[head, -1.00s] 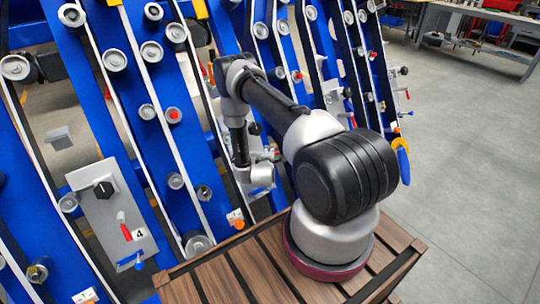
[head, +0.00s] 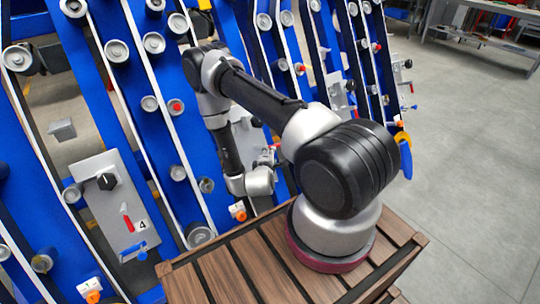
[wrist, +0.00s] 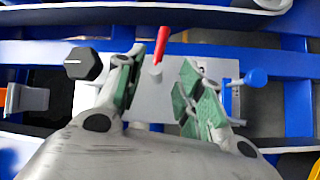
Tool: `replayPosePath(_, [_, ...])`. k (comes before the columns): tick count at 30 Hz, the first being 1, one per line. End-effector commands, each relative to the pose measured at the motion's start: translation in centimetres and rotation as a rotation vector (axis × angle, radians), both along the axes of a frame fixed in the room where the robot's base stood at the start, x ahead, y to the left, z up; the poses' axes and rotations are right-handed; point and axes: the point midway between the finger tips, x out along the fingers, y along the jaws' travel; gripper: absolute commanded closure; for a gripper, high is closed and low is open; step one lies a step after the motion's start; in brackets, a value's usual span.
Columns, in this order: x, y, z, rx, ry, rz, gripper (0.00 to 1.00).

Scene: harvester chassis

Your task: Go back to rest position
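My gripper (wrist: 160,62) shows in the wrist view with its two green-padded fingers spread apart and nothing held between them. A grey panel (wrist: 152,106) lies beyond the fingers. It carries a black knob (wrist: 84,63) at the left, a red lever (wrist: 162,44) seen between the fingertips, and a blue handle (wrist: 256,77) at the right. I cannot tell whether a finger touches the panel. In the head view my arm (head: 255,98) reaches out left from its base and bends down at the elbow. The gripper there is mostly hidden behind my wrist.
Blue slanted chassis beams (head: 85,110) with many grey rollers stand close along the arm's left. A grey panel marked 4 (head: 112,208) is at the lower left. My base is on a slatted wooden top (head: 235,270). Open grey floor (head: 465,180) lies at the right.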

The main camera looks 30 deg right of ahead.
Motion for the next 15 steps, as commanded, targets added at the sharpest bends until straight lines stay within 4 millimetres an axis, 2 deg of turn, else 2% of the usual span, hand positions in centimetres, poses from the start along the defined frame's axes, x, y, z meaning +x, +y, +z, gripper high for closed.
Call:
replayPosePath(12, [0.03, -0.04, -0.03, 0.003, -0.002, -0.001, 0.63])
replayPosePath(15, [-0.29, -0.01, -0.68, 0.066, -0.016, -0.032, 0.63])
